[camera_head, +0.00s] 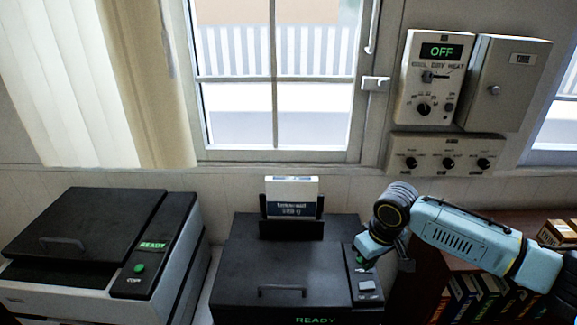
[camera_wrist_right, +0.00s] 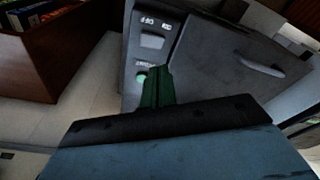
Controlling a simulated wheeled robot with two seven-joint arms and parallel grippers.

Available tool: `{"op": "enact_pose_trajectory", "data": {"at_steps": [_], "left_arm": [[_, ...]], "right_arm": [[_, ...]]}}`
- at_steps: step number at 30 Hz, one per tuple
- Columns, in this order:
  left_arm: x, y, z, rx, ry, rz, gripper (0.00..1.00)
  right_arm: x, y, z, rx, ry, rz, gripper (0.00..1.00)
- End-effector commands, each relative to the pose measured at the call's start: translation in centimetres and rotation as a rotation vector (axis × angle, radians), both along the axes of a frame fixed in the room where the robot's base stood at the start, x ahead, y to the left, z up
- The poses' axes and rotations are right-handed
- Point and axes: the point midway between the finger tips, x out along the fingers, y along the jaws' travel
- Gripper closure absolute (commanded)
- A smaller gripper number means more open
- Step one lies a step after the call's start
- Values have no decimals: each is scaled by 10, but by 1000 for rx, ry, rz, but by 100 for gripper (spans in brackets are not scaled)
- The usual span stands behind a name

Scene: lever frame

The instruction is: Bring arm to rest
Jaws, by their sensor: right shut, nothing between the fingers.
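My right arm (camera_head: 465,235) is pale blue and comes in from the right. Its gripper (camera_head: 362,264) points down over the right-hand control panel of the middle black-lidded machine (camera_head: 250,260). In the right wrist view the shut, empty fingers (camera_wrist_right: 158,82) are dark green and lie in front of that panel, beside a green button (camera_wrist_right: 142,78). I cannot tell whether they touch it. A pale rocker switch (camera_wrist_right: 152,38) sits further along the panel. In the head view a pale key (camera_head: 367,286) shows just below the gripper. My left gripper is not in view.
A second machine (camera_head: 85,225) with a green button and a READY display stands at the left. A white box (camera_head: 292,190) stands in a holder behind the middle machine. A bookshelf (camera_head: 500,222) is below my right arm. A wall control box (camera_head: 430,80) reads OFF.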

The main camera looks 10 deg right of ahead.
Motion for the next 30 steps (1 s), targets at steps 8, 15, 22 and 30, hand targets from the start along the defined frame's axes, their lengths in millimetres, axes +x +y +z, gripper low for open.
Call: {"op": "enact_pose_trajectory", "data": {"at_steps": [8,15,22,30], "left_arm": [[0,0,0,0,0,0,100],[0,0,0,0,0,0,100],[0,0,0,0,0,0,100],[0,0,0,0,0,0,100]], "right_arm": [[-43,69,-34,57,-17,154,100],[-108,138,-50,151,-104,245,100],[-164,146,-48,180,-176,161,100],[-214,113,-45,110,-191,10,100]]}}
